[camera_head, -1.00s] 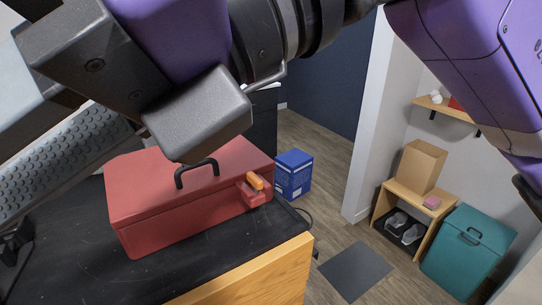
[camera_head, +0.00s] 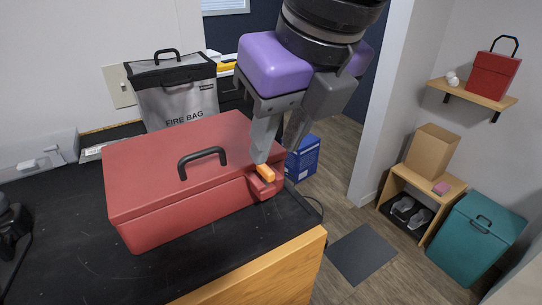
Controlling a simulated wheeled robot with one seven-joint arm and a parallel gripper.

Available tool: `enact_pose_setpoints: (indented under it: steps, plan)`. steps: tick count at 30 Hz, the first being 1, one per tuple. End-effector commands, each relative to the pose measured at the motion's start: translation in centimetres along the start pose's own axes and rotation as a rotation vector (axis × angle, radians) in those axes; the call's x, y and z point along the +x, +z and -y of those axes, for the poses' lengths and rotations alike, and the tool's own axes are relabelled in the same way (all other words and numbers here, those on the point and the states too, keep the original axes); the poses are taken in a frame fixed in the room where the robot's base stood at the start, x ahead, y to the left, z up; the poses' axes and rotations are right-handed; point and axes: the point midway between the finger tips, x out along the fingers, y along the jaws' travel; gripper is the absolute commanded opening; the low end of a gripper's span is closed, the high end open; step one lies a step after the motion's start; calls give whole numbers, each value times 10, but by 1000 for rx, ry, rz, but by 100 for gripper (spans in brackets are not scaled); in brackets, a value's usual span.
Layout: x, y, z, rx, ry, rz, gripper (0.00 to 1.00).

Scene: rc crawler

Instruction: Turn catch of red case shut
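The red case (camera_head: 165,205) sits on the black worktop with its lid down and its black handle (camera_head: 202,160) on top. Its catch is an orange lever (camera_head: 265,173) on a red block at the case's right front corner. My gripper (camera_head: 274,160) points down right at the catch. Its two fingers are apart, one just behind the orange lever and one to its right. I cannot tell whether a finger touches the lever. Nothing is held between the fingers.
A grey fire bag (camera_head: 178,92) stands behind the case. The worktop's wooden front edge (camera_head: 262,272) is near the catch. A blue box (camera_head: 303,158) is on the floor beyond.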

Motion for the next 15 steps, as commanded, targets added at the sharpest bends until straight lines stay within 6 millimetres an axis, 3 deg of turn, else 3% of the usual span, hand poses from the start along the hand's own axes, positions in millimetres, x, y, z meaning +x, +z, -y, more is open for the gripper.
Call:
enact_pose_setpoints:
  steps: [6, 15]
  plan:
    - [32, 0, -1, 0, 4, -2, 33]
    - [47, 0, -1, -1, 3, 1, 33]
